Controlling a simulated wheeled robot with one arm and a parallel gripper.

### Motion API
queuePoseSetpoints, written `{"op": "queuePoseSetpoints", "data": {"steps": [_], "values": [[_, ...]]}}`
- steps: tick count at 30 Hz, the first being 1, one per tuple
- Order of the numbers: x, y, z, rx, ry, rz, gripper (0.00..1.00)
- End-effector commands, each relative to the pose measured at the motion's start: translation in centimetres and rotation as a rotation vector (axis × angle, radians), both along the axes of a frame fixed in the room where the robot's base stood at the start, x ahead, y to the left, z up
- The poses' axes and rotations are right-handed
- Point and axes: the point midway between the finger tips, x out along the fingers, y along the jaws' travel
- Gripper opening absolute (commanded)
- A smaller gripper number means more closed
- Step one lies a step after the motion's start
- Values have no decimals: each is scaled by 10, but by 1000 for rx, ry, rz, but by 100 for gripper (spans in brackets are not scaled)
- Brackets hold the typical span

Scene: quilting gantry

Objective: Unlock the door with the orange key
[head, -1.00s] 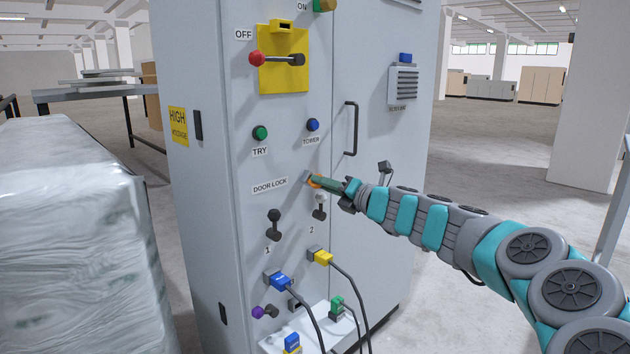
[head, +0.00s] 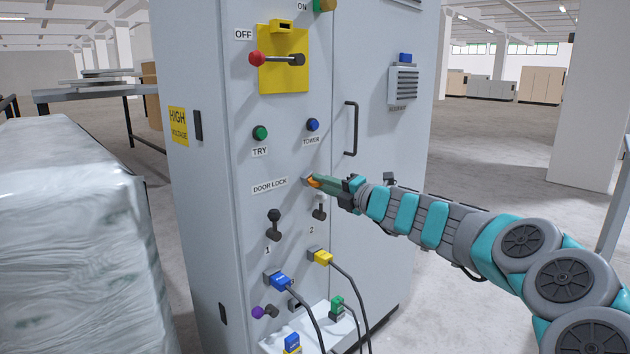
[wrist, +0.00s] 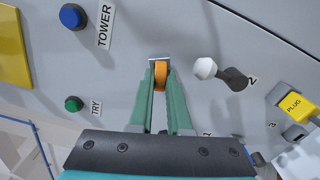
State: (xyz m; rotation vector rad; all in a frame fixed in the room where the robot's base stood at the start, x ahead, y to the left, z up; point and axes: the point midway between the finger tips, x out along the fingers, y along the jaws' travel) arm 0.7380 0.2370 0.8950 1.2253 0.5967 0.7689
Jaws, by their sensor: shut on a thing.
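The orange key (wrist: 160,74) is between the fingertips of my gripper (wrist: 160,80), which is shut on it. In the head view, the key (head: 314,182) shows as a small orange piece at the tip of my gripper (head: 318,182). The key is at the door lock on the grey cabinet, right of the DOOR LOCK label (head: 270,185). A metal lock plate (wrist: 159,58) shows just beyond the key in the wrist view. How deep the key sits is hidden by the fingers. The cabinet door (head: 375,215) is closed, with a dark handle (head: 351,128).
A switch with a white knob (wrist: 205,68) is close to the right of my fingers in the wrist view. Yellow (head: 321,257) and blue (head: 280,281) plugs with hanging cables are below. Wrapped goods (head: 75,240) stand at the left. Open floor lies to the right.

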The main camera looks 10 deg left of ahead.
Motion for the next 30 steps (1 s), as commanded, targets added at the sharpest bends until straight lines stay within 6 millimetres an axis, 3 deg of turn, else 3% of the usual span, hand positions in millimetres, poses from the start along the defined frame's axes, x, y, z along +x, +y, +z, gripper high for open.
{"op": "queuePoseSetpoints", "data": {"steps": [10, 11, 19, 30], "values": [[1, -1, 0, 183, 234, -3, 0], [1, -1, 0, 184, 235, -2, 18], [0, 0, 0, 181, 231, -1, 49], [-3, -5, 1, 181, 230, -1, 51]]}}
